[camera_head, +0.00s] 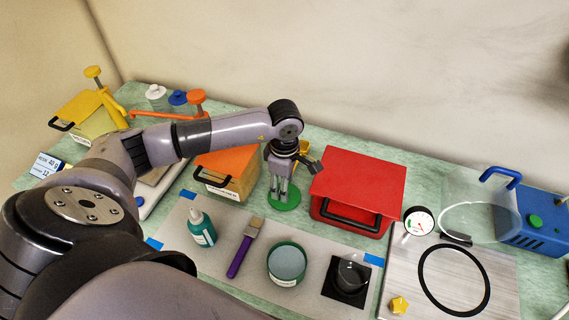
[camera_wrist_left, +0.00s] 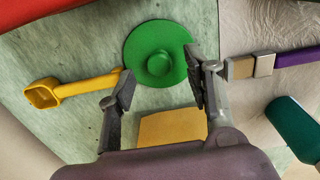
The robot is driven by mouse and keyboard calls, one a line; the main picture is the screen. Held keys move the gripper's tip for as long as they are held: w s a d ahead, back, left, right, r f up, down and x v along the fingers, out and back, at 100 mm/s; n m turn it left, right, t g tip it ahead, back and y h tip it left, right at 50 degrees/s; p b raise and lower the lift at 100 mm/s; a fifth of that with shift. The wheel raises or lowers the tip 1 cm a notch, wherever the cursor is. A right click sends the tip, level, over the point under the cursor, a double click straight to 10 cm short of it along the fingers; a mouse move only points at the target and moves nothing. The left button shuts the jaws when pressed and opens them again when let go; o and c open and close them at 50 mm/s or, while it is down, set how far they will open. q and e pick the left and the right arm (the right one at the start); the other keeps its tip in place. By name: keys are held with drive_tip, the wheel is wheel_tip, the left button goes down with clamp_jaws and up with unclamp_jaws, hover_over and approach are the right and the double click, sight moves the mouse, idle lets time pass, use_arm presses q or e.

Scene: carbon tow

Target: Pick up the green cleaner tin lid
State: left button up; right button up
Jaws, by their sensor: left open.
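The green lid (camera_head: 287,206) is a flat round disc lying on the pale green tabletop between the orange box and the red box. In the left wrist view the lid (camera_wrist_left: 145,38) shows a round knob at its middle. My left gripper (camera_head: 281,196) is above the lid, pointing down. I cannot tell whether the fingers touch the lid. An open green tin (camera_head: 286,266) stands on the grey mat. My right gripper is not in view.
The red box (camera_head: 357,180) with a black handle stands close right of the gripper, the orange box (camera_head: 228,168) close left. A yellow scoop (camera_wrist_left: 80,86) lies beside the lid. A purple-handled brush (camera_head: 240,254) and a teal bottle (camera_head: 201,230) are on the mat.

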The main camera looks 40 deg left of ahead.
use_arm(q)
drive_tip(key=shift+f, duration=1.5)
drive_tip(key=shift+c, duration=0.3)
drive_tip(key=c, duration=0.7)
